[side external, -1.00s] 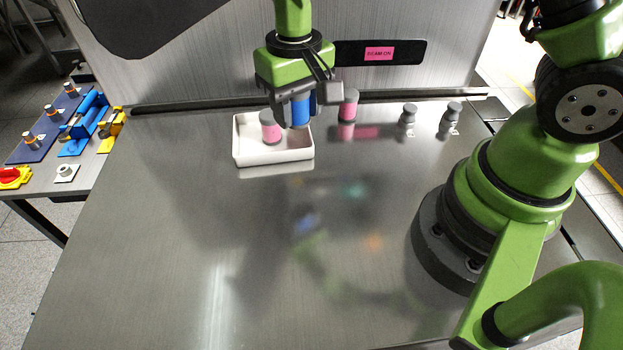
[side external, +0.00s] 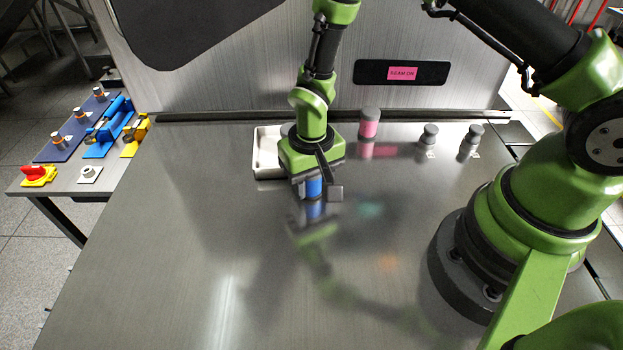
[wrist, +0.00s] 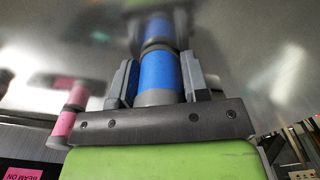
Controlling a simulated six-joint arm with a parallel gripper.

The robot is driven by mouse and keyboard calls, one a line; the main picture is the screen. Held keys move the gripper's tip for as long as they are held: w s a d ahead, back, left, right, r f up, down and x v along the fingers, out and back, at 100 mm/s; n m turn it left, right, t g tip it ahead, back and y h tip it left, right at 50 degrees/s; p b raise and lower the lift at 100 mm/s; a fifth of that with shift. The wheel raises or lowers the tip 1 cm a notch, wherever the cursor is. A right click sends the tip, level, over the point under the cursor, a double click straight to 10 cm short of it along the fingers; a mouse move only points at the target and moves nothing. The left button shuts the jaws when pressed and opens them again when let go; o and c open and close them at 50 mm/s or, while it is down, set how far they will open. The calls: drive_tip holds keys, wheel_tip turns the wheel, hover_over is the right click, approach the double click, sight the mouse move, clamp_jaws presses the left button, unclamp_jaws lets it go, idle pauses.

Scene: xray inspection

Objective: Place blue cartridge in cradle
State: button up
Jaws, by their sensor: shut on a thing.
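The blue cartridge (side external: 314,188) is a blue cylinder with grey ends. My gripper (side external: 317,187) is shut on it, and the cartridge is upright in front of the white tray (side external: 260,172). In the wrist view, the blue cartridge (wrist: 157,75) sits between the two grey fingers of my gripper (wrist: 160,82). Its reflection shows close to its end; I cannot tell whether it touches the steel table. A blue clamp-like fixture (side external: 109,134) stands on the left side table; I cannot tell whether it is the cradle.
A pink cartridge (side external: 369,124) and two small grey-topped pieces (side external: 429,136) (side external: 471,141) stand right of my gripper. The side table also holds a red-yellow knob (side external: 39,174) and a white block (side external: 89,174). The steel table's front (side external: 180,270) is clear.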

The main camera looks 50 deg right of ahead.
drive_tip(key=shift+f, duration=0.1)
drive_tip(key=o, duration=0.9)
drive_tip(key=shift+o, duration=0.2)
